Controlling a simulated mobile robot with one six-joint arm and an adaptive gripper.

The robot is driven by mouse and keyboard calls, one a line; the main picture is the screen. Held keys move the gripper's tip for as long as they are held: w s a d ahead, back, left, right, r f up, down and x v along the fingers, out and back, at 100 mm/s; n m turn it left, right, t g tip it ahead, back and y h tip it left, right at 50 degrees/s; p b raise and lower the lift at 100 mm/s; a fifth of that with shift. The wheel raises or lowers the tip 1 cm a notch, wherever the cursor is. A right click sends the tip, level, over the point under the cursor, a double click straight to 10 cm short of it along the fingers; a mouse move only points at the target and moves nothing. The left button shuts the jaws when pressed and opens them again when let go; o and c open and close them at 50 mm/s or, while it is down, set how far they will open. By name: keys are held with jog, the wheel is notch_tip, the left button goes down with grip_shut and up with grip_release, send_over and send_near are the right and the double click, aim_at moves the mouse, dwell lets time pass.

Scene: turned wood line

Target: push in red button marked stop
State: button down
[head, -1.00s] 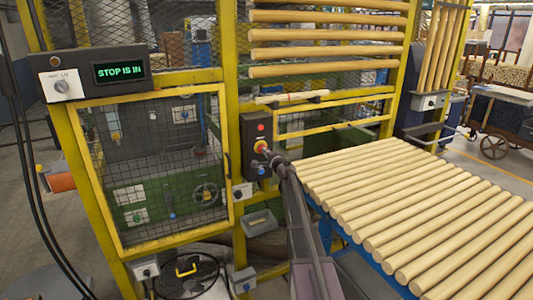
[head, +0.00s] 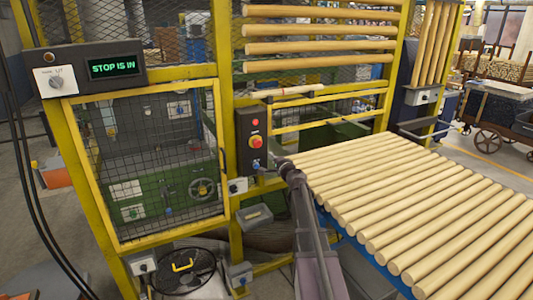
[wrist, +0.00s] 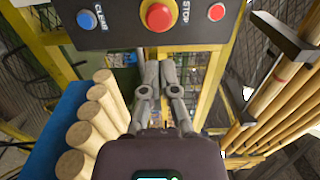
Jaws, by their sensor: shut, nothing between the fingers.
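The red stop button (head: 256,141) is a mushroom head on a yellow collar, on a dark control box (head: 241,150) fixed to the yellow frame. In the wrist view the red button (wrist: 158,15) shows at the top, beside the word STOP. The display (head: 114,68) reads "STOP IS IN" in green. My gripper (head: 279,162) is to the right of and a little below the button, apart from it. In the wrist view my gripper (wrist: 153,62) has its fingers together, with nothing between them, below the button in the picture.
A blue button (wrist: 86,19) marked CLEAR and a smaller red button (wrist: 216,12) flank the stop button. Wooden rods (head: 400,205) lie on a blue-edged table at the right. A mesh door (head: 150,165) stands left of the box. A grey box (head: 255,216) sits below.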

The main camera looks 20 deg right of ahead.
jog(key=s, duration=0.3)
dwell(0.6)
jog(key=s+a+f+n+g+y, duration=0.2)
jog(key=s+a+f+n+g, duration=0.15)
jog(key=a, duration=0.45)
jog(key=s+a+f+n+g+y, duration=0.2)
jog(key=s+a+f+n, duration=0.15)
jog(key=a, duration=0.35)
jog(key=s+a+f+n+g+y, duration=0.25)
jog(key=a+n, duration=0.25)
jog(key=a, duration=0.3)
jog(key=s+a+f+n+g+h, duration=0.2)
jog(key=s+f+g+h, duration=0.1)
jog(key=s, duration=0.7)
jog(key=s+a+f+n+g+h, duration=0.2)
jog(key=s+f+g, duration=0.4)
jog(key=s, duration=0.5)
jog(key=shift+s+n+g+h, duration=0.15)
jog(key=shift+n+g+h, duration=0.35)
jog(key=shift+n+h, duration=0.45)
jog(key=shift+a+f, duration=0.1)
